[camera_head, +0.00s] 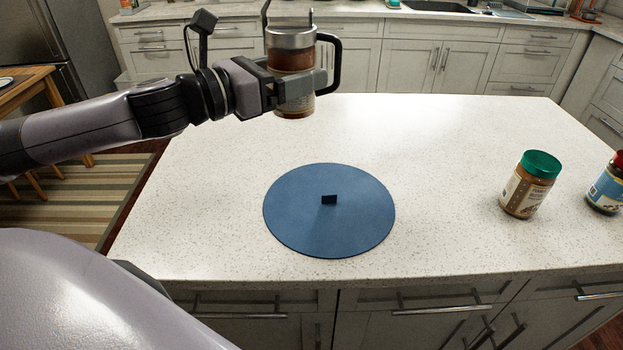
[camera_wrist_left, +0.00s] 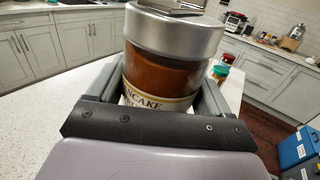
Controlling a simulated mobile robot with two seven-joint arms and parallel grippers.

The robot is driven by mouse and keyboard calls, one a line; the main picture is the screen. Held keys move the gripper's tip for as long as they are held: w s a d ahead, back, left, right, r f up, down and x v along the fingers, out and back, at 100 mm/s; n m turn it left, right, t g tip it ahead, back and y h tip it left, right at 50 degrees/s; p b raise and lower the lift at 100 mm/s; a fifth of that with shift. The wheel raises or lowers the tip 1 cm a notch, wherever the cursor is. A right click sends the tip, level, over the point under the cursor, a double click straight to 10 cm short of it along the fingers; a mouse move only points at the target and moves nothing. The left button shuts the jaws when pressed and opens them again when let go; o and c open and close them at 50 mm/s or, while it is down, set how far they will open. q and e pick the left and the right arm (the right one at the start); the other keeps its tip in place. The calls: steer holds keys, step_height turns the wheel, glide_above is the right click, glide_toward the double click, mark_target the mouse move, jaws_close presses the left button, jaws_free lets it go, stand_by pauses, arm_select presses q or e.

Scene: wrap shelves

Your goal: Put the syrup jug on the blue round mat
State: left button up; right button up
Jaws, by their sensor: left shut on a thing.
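The syrup jug (camera_head: 291,57) has a brown body, a silver top and a black handle. It is upright in my left gripper (camera_head: 298,82), which is shut on it, above the far left part of the counter. In the left wrist view the jug (camera_wrist_left: 162,75) stands between the fingers, with part of a "pancake" label showing. The blue round mat (camera_head: 300,225) lies flat on the counter, nearer to me than the jug. My right gripper is not in view.
A jar with a green lid (camera_head: 528,186) stands on the counter (camera_head: 440,150) to the right of the mat. Another jar with a red lid (camera_head: 607,187) is at the right edge. The counter around the mat is clear.

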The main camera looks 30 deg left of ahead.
arm_select(q)
steer(key=shift+f+b, duration=2.85)
steer(key=shift+f, duration=6.25)
steer(key=o, duration=1.5)
steer(key=shift+f, duration=0.2)
